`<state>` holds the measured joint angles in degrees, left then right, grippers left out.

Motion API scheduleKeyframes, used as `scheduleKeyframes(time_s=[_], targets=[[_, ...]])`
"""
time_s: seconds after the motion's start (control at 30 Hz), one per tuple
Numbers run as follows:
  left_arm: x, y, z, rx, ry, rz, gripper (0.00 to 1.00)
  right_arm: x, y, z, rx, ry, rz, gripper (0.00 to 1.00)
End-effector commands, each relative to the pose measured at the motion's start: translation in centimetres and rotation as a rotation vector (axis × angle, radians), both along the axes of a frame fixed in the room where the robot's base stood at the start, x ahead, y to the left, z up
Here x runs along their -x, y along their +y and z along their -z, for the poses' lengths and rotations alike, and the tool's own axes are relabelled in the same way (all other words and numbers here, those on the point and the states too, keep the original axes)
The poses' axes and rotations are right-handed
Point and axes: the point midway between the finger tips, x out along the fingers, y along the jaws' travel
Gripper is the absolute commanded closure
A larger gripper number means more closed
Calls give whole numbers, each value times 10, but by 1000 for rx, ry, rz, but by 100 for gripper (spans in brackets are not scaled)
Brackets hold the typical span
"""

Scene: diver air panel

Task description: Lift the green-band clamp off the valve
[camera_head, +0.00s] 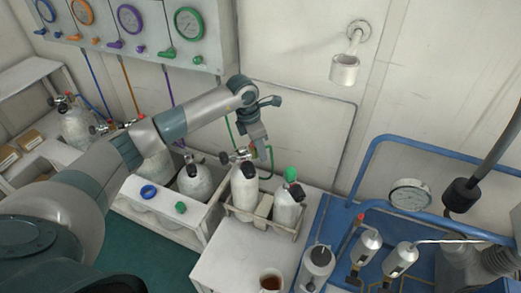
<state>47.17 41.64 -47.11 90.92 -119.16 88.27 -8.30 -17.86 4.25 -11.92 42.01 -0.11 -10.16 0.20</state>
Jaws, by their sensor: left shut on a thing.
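My left gripper (262,163) reaches in from the left and points down over the white cylinder (243,188) in the left place of a small two-bottle rack. The clamp (240,155), with a red knob on its left end, sits at the top of this cylinder, at its valve. A green hose comes down to it from the panel. My gripper is shut at the right side of the clamp. The fingers partly hide the clamp and valve, and its green band cannot be made out. I cannot tell whether the clamp touches the valve. My right gripper is not in view.
A second cylinder (287,207) with a green cap (291,174) stands close on the right in the rack (261,220). More cylinders with clamps stand left. A blue tube frame (430,147) is at right. A brown-filled cup (271,281) stands on the front of the white table (232,262).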

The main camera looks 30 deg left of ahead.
Motion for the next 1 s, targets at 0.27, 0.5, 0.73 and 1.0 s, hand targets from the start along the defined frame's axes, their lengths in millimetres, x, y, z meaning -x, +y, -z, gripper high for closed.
scheduleKeyframes(time_s=[0.27,0.5,0.73,1.0], targets=[[0,0,-1,0,-1,0,100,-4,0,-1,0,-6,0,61],[0,0,-1,0,-2,1,100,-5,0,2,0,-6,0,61],[0,0,-1,1,-1,1,100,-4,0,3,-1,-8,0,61],[0,0,-1,0,-2,1,100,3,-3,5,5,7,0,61]])
